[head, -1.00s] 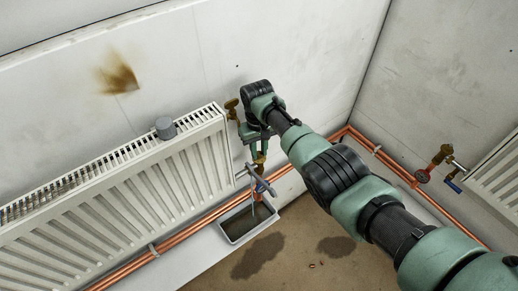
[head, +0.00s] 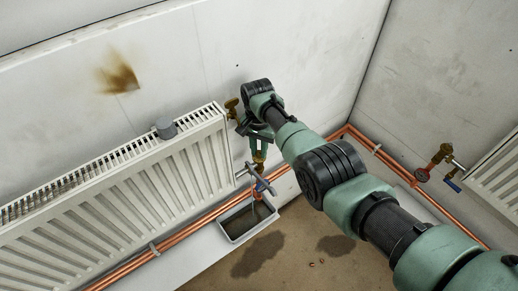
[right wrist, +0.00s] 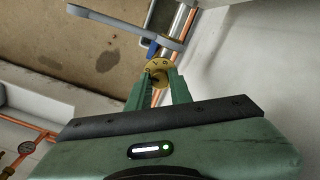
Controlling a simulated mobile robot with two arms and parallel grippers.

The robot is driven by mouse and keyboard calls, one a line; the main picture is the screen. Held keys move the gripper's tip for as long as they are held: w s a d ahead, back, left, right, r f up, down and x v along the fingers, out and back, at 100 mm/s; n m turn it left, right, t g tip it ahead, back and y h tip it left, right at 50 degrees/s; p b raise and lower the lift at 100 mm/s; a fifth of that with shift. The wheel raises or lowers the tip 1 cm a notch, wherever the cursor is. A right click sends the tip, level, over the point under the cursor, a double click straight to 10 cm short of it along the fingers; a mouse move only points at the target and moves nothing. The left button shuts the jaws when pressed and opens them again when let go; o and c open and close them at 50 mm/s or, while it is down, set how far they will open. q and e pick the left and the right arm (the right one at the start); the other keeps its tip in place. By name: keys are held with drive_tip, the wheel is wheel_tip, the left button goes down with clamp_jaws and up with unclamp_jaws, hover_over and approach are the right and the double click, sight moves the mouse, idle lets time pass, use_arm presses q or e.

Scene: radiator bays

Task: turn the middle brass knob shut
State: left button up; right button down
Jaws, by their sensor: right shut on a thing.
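My right gripper (head: 259,153) reaches down beside the right end of the left radiator. Its two green fingers are shut on a brass knob (right wrist: 158,68), seen from above in the right wrist view (right wrist: 157,87). In the head view a little of this knob (head: 259,166) shows below the fingers. Another brass fitting (head: 231,104) sits above it at the radiator's top corner. A third brass valve (head: 442,153) stands at the right radiator, apart from my arm. The fingers hide part of the held knob, so I cannot tell how far it is turned. My left gripper is not in view.
The left radiator (head: 150,185) is close to my gripper. A grey bar (head: 267,188) and a blue part (right wrist: 153,47) lie near the knob. A tray with dark liquid (head: 231,238) stands below. Copper pipes (head: 375,152) run along the wall.

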sight(259, 152)
drive_tip(key=shift+w+r+m, duration=0.2)
drive_tip(key=shift+m, duration=0.3)
drive_tip(key=c, duration=1.5)
unclamp_jaws()
drive_tip(key=shift+o, duration=1.1)
drive_tip(key=shift+s+f, duration=0.1)
wheel_tip(259, 152, up, 6)
drive_tip(key=shift+r+p, duration=0.1)
drive_tip(key=shift+p, duration=0.75)
wheel_tip(259, 152, up, 14)
drive_tip(key=b, duration=0.2)
